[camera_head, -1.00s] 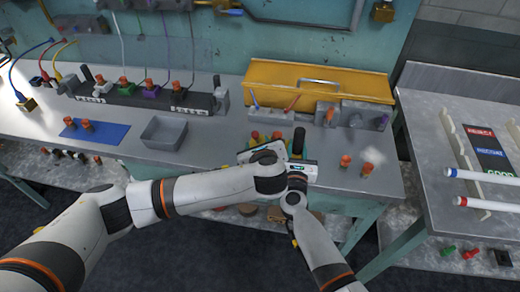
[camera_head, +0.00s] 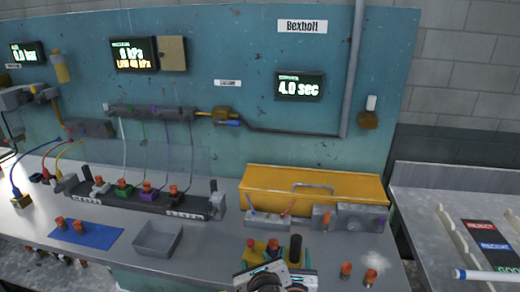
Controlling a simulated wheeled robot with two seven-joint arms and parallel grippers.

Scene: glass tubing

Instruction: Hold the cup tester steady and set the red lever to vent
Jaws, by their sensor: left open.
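A grey block (camera_head: 268,222) in front of the yellow case carries a red lever (camera_head: 287,209) and a blue lever (camera_head: 250,210), both tilted. I cannot tell for sure which unit is the cup tester. My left gripper (camera_head: 263,279) is at the bottom edge, in front of a yellow and green piece (camera_head: 257,250) with orange-capped parts. My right gripper (camera_head: 298,278) is close beside it, in front of a dark upright cylinder (camera_head: 296,247). Both are cut off by the frame, nearer to me than the levers and apart from them. The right jaws are unclear.
The yellow case (camera_head: 320,188) stands behind the block. Grey units (camera_head: 362,217) are to its right. Orange-capped pieces (camera_head: 346,269) stand at right. A grey tray (camera_head: 157,239) and blue mat (camera_head: 86,235) lie left. A wall display (camera_head: 299,87) reads 4.0 sec.

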